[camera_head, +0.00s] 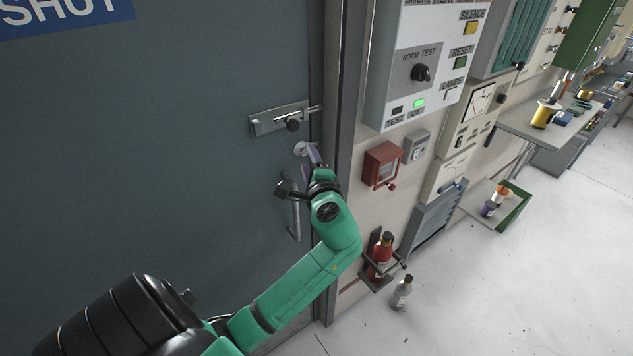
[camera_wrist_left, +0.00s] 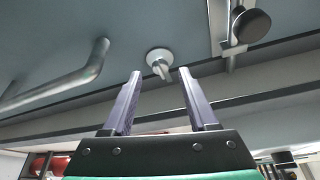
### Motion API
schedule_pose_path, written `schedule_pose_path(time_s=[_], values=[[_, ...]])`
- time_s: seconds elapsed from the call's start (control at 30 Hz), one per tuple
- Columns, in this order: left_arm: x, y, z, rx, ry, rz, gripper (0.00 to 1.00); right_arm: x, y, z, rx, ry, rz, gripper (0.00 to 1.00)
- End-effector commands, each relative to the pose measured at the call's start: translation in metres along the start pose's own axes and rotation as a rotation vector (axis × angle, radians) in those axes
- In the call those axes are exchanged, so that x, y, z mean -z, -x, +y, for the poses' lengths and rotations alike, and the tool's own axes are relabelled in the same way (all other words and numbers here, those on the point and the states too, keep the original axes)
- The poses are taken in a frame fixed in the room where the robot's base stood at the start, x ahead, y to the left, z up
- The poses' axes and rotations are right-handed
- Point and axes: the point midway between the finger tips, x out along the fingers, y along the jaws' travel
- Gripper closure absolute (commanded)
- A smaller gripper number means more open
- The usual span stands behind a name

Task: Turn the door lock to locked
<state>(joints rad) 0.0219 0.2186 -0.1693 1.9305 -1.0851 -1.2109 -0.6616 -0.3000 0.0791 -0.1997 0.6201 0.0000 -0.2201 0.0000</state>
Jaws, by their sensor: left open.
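The door lock (camera_head: 301,149) is a small round pale fitting with a thumb-turn on the grey door (camera_head: 150,150), near its right edge. In the left wrist view the lock (camera_wrist_left: 158,60) shows just beyond the fingertips, its turn piece sticking out toward me. My left gripper (camera_head: 313,153) is at the lock in the head view. In the wrist view my left gripper (camera_wrist_left: 160,76) is open, with its two purple fingers to either side of the turn piece. I cannot tell whether the fingers reach around it. My right gripper is not in view.
A slide bolt (camera_head: 280,118) with a dark knob sits above the lock. A metal pull handle (camera_head: 295,215) is below it. Right of the door frame are a control panel (camera_head: 385,90), a red box (camera_head: 381,164) and a red bottle (camera_head: 381,255) in a holder.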

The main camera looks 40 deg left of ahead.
Motion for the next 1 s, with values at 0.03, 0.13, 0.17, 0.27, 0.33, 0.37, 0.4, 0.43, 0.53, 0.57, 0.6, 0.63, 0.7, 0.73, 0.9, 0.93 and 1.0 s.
schedule_pose_path(time_s=[0.03, 0.13, 0.17, 0.27, 0.33, 0.37, 0.4, 0.43, 0.53, 0.57, 0.6, 0.63, 0.7, 0.73, 0.9, 0.93, 1.0], values=[[0.003, 0.013, 0.006, -0.001, 0.003, 0.004, 0.41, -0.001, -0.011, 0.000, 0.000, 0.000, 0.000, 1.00], [0.003, 0.043, 0.008, -0.002, 0.003, 0.005, 0.41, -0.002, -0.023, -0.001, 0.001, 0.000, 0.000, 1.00], [0.003, 0.052, 0.007, -0.001, 0.005, 0.005, 0.41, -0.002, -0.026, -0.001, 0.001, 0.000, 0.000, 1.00], [0.003, 0.080, 0.007, -0.003, 0.002, 0.004, 0.41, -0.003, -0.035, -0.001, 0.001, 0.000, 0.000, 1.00], [0.003, 0.096, 0.005, -0.003, 0.001, 0.004, 0.41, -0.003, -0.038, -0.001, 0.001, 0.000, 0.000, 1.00], [0.002, 0.101, 0.005, -0.002, 0.001, 0.003, 0.41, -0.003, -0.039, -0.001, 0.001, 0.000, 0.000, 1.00], [0.002, 0.106, 0.004, -0.002, 0.000, 0.003, 0.41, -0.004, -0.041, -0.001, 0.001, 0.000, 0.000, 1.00], [0.002, 0.109, 0.003, -0.002, -0.001, 0.002, 0.41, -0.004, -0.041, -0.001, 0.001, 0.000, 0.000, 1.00], [0.001, 0.115, 0.002, -0.002, -0.001, 0.001, 0.41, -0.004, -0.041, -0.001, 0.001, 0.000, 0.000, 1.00], [0.001, 0.115, 0.002, -0.002, -0.001, 0.001, 0.41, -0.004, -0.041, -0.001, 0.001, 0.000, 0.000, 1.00], [0.000, 0.115, 0.001, -0.002, -0.001, 0.001, 0.41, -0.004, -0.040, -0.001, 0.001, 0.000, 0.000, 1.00], [0.000, 0.115, 0.001, -0.002, -0.001, 0.001, 0.41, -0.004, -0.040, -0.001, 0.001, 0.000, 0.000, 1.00], [0.000, 0.115, 0.001, -0.002, -0.002, 0.001, 0.41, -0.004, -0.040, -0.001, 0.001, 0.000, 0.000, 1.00], [0.000, 0.115, 0.001, -0.001, -0.002, 0.001, 0.41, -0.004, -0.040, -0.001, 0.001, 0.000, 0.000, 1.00], [0.001, 0.115, 0.001, -0.001, -0.002, 0.001, 0.41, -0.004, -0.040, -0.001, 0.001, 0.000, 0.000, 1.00], [0.001, 0.115, 0.001, -0.001, -0.002, 0.001, 0.41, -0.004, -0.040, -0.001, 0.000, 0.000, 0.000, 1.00], [0.001, 0.115, 0.001, -0.001, -0.003, 0.002, 0.41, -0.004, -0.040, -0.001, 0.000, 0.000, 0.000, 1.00]])
